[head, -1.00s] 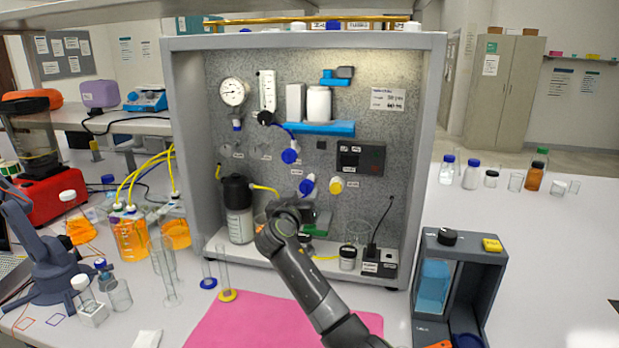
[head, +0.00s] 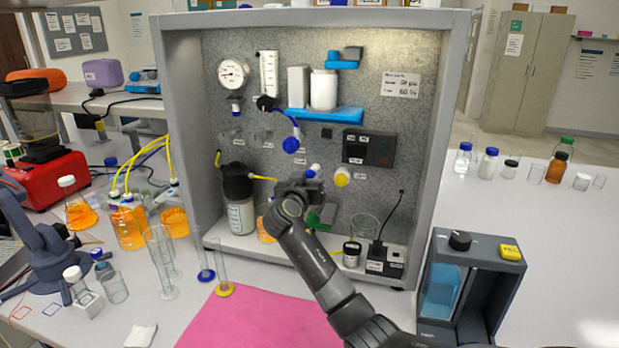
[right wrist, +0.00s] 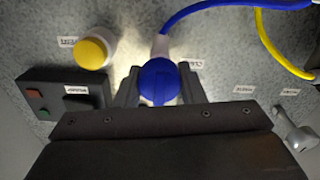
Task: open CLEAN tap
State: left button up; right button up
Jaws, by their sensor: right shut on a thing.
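The membrane rig's grey speckled panel (head: 215,125) faces me. A lower blue tap (head: 313,170) with a white part sits left of a yellow knob (head: 342,176); my right gripper (head: 308,186) partly hides it. In the right wrist view, the blue tap handle (right wrist: 158,82) is between the fingers of my right gripper (right wrist: 157,88), which is shut on it. The yellow knob (right wrist: 93,52) is beside it. An upper blue tap (head: 291,145) with a blue tube is free. The small labels by the taps are too blurred to read. My left gripper is not in view.
A black switch box (head: 367,147) is right of the taps. A pink mat (head: 255,318) lies in front. A grey dispenser (head: 480,250) stands at right.

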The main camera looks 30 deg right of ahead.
jog(key=shift+c, duration=1.2)
